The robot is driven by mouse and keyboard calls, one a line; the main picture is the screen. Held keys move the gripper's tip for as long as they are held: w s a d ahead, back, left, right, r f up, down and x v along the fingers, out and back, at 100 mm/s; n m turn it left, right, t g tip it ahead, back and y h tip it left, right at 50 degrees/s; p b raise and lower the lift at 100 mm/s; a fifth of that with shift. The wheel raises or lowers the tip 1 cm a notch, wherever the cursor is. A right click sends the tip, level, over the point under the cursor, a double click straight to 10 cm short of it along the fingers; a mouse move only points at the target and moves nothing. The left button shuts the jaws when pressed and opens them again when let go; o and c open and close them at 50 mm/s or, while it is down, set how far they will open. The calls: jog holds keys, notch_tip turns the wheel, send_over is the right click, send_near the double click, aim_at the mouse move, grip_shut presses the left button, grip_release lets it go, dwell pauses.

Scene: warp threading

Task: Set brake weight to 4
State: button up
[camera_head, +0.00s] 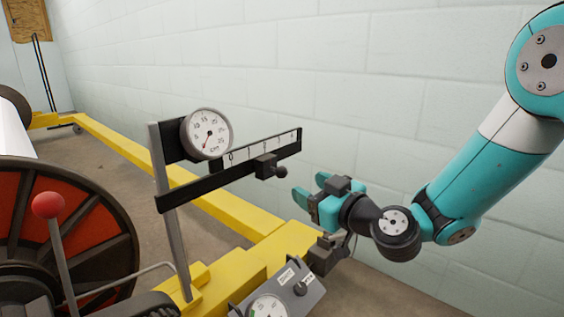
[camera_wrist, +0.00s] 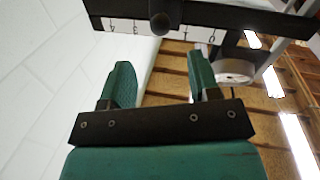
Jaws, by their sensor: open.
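The brake weight (camera_head: 266,167) is a small black block with a round knob, sitting on a dark horizontal beam (camera_head: 200,188) with a white numbered scale (camera_head: 285,140). In the wrist view the scale reads upside down, and the weight's knob (camera_wrist: 160,22) covers the part between 3 and 1, so the weight is near 2. My gripper (camera_head: 309,188) is open and empty, to the right of the knob and a little lower, apart from it. In the wrist view the knob lies ahead of the gap between my two teal fingers (camera_wrist: 160,68).
A round dial gauge (camera_head: 207,133) is fixed above the beam's left part on a grey post (camera_head: 168,205). A yellow frame (camera_head: 225,213) runs below. A red-knobbed lever (camera_head: 48,205) is at left. A pale block wall is behind.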

aim_at(285, 175)
jog(key=p+x, duration=0.2)
jog(key=x, duration=0.7)
jog(key=shift+w+a, duration=0.3)
grip_shut()
jog(key=w+d+b, duration=0.4)
jog(key=w+d, duration=0.3)
jog(key=w, duration=0.2)
jog(key=shift+d+b, duration=0.2)
jog(key=shift+b, duration=0.1)
